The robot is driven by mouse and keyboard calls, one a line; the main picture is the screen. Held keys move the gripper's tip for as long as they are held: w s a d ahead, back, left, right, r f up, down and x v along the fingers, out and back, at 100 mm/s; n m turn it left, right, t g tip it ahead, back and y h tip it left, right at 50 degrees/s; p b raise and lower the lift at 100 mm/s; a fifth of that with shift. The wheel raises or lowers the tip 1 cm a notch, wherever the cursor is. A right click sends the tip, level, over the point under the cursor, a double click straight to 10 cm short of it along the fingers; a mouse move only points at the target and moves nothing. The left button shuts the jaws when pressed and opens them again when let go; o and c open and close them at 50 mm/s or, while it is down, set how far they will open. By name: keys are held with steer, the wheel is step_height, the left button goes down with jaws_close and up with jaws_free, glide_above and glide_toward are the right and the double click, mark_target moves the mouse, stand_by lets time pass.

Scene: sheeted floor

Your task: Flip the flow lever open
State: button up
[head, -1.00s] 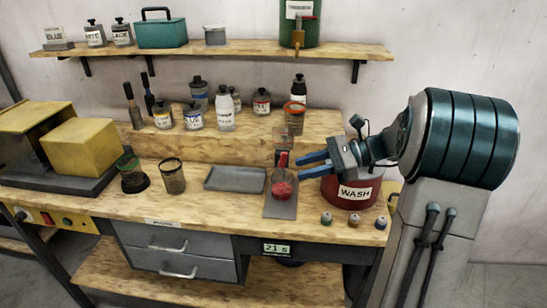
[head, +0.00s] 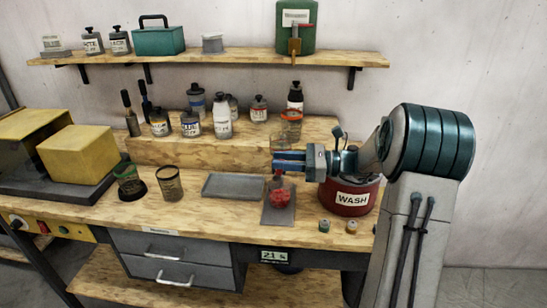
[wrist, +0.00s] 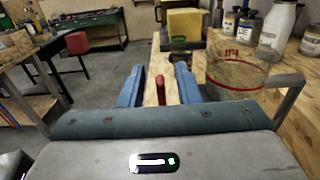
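The green drum (head: 296,20) on the upper shelf carries a brass tap (head: 295,46) with a red lever (head: 304,26) pointing to the right in the head view. My gripper (head: 277,164) is well below it, low over the bench and pointing left. Its blue fingers are spread around an upright red handle (wrist: 160,89), with a gap on each side in the wrist view. In the head view the fingers mostly hide that handle. A red rounded part (head: 280,194) sits below it on a grey plate (head: 279,214).
The red WASH pot (head: 350,197) stands under my wrist. A clear jug (wrist: 237,75) is right of the fingers in the wrist view. Several bottles line the raised ledge (head: 225,150). An empty grey tray (head: 233,185) lies left of the plate.

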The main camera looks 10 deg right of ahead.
steer(key=shift+x, duration=1.35)
jaws_close()
steer(key=shift+w+a+f+g+h+p, duration=0.1)
steer(key=shift+a+g+h+p, duration=0.15)
steer(key=shift+h+p, duration=0.5)
steer(key=shift+w+a+f+g+h+p, duration=0.15)
steer(key=shift+a+h+p, duration=0.25)
steer(key=shift+p, duration=0.6)
steer(key=shift+d+r, duration=0.1)
jaws_free()
